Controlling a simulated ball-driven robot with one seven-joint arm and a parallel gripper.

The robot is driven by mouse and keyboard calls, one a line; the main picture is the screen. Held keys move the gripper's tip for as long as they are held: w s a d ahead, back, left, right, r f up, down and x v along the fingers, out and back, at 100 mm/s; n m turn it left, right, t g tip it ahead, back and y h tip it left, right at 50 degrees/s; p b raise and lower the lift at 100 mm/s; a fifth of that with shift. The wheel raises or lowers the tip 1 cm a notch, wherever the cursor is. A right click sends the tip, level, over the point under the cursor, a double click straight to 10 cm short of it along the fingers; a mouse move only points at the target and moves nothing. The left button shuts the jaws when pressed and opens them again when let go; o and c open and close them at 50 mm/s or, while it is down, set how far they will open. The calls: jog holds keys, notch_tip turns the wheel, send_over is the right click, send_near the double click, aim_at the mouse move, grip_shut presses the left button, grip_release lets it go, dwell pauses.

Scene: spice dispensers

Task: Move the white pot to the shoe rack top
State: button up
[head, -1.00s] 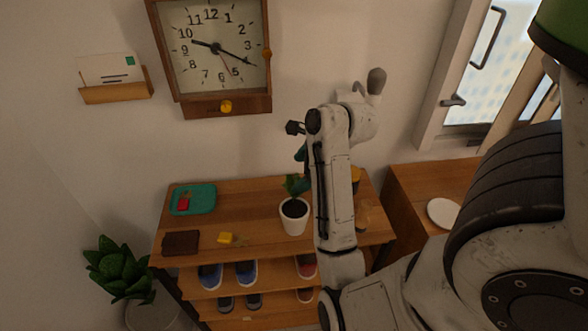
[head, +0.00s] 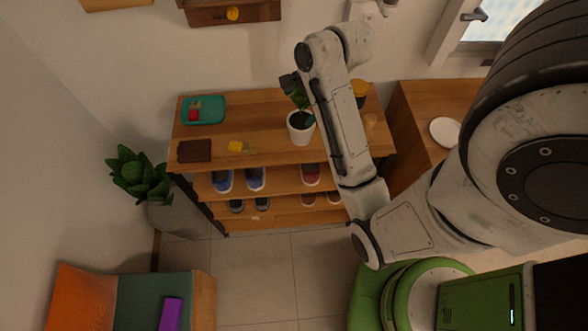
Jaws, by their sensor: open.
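The white pot (head: 300,134), with dark soil and a green plant, appears upright on the wooden shoe rack top (head: 270,122), right of its middle. My gripper (head: 307,113) is above and beside the pot, near its plant. It is open. My arm link hides much of it, so I cannot tell whether it touches the pot or leaves.
A teal tray (head: 212,118), a brown wallet (head: 194,151) and a yellow item (head: 236,146) lie on the rack top. Shoes (head: 256,178) fill shelves below. A wooden cabinet with a white plate (head: 445,131) stands right. A grey planter (head: 178,219) stands left.

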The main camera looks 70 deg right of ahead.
jog(key=s+a+f+n+g, duration=0.1)
jog(key=a+f+n, duration=0.4)
jog(key=a+n, duration=0.5)
jog(key=s+a+f+n+g, duration=0.2)
jog(key=a+f+n, duration=0.3)
jog(key=a+n, duration=0.5)
jog(key=s+n, duration=0.1)
jog(key=n, duration=0.3)
jog(key=shift+a+f+g, duration=0.25)
jog(key=shift+a+g, duration=0.05)
jog(key=shift+a, duration=0.05)
